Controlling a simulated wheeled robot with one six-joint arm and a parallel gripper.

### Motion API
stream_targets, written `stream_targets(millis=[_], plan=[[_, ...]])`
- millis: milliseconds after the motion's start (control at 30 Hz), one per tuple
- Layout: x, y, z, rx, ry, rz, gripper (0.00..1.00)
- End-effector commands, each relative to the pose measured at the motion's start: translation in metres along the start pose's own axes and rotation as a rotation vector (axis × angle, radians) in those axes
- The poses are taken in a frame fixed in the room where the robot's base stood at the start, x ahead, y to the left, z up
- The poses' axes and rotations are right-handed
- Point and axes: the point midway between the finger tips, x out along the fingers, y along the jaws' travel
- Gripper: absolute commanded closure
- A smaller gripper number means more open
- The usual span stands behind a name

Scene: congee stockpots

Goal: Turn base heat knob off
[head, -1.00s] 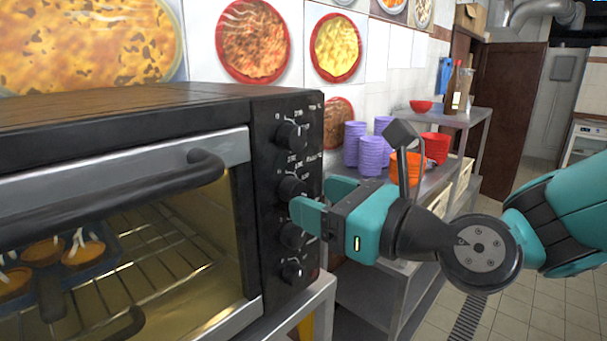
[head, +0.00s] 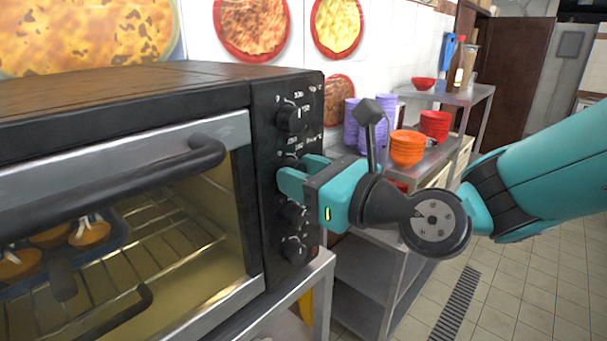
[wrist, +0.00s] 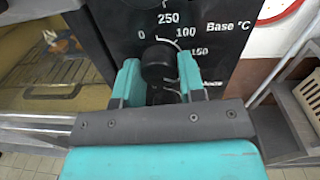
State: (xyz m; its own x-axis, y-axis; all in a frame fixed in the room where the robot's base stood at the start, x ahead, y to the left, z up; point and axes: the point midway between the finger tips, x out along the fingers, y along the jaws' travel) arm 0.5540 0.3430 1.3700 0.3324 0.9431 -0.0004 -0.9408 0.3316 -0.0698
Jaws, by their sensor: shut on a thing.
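The base heat knob (wrist: 157,62) is black and round, with a "Base °C" scale around it in the wrist view. My gripper (wrist: 159,80) has one teal finger on each side of it and is shut on it. I cannot read where the knob points. In the head view my gripper (head: 302,172) is at the second knob from the top of the oven's black control panel (head: 271,145). There the fingers hide that knob.
Another black knob (head: 291,117) is above my gripper, and two more are below it, close by. The oven door handle (head: 150,180) juts out at the left. A steel shelf with orange bowls (head: 407,148) and purple stacked cups stands behind my gripper.

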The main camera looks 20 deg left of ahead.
Motion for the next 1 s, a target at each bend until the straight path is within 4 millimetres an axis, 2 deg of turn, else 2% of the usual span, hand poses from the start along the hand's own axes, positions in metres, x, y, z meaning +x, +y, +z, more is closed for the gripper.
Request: stream_targets(millis=[367,1000], plan=[[-0.0001,0.0002,0.0007,-0.149,0.006,0.001,0.87],[0.0,0.0013,-0.0008,-0.742,0.037,0.004,0.87]])
